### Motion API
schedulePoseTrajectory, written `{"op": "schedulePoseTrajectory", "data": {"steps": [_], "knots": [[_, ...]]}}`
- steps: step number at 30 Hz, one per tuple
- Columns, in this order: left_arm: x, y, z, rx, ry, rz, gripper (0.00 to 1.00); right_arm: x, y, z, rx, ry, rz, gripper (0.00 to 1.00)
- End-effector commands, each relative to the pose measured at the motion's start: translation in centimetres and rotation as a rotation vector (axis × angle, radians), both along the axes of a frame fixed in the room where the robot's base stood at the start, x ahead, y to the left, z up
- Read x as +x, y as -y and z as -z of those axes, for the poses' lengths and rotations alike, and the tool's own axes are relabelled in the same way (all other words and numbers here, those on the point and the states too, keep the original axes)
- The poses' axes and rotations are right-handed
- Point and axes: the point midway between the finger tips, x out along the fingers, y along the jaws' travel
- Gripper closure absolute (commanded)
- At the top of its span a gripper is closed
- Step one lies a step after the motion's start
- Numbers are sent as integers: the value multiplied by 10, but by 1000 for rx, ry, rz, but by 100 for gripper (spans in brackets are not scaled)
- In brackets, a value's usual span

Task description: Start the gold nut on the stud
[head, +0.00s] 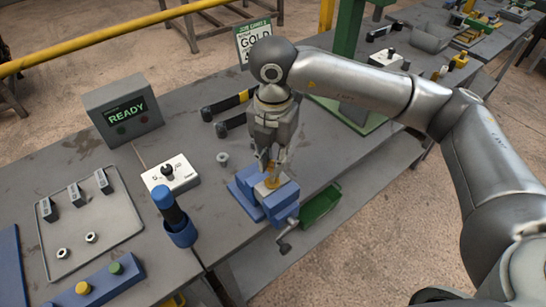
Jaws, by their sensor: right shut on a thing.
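A blue vise (283,200) is mounted at the front edge of the grey workbench. My right gripper (272,172) points down over the vise, with its fingers shut on the gold nut (272,182). The nut shows as a small gold patch at the fingertips, just above or at the top of the vise. The stud cannot be made out; the fingers and nut cover that spot. I cannot tell whether the nut touches the stud. My left gripper is not in view.
A grey loose nut (222,158) lies left of the vise. Nearby are a white switch box (171,173), a blue holder (181,235) with a dark-handled tool, and black-handled tools (222,105). A tray (112,228) holds blocks and nuts. A green bin (320,203) sits right of the vise.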

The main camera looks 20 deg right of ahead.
Motion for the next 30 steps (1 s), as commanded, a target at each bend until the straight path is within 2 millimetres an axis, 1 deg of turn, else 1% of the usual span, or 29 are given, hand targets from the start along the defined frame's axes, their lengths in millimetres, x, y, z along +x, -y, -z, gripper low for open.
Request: {"op": "schedulePoseTrajectory", "data": {"steps": [10,30], "knots": [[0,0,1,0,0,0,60,0,0,1,0,0,0,96],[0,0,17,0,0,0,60,0,0,18,0,0,0,96]]}}
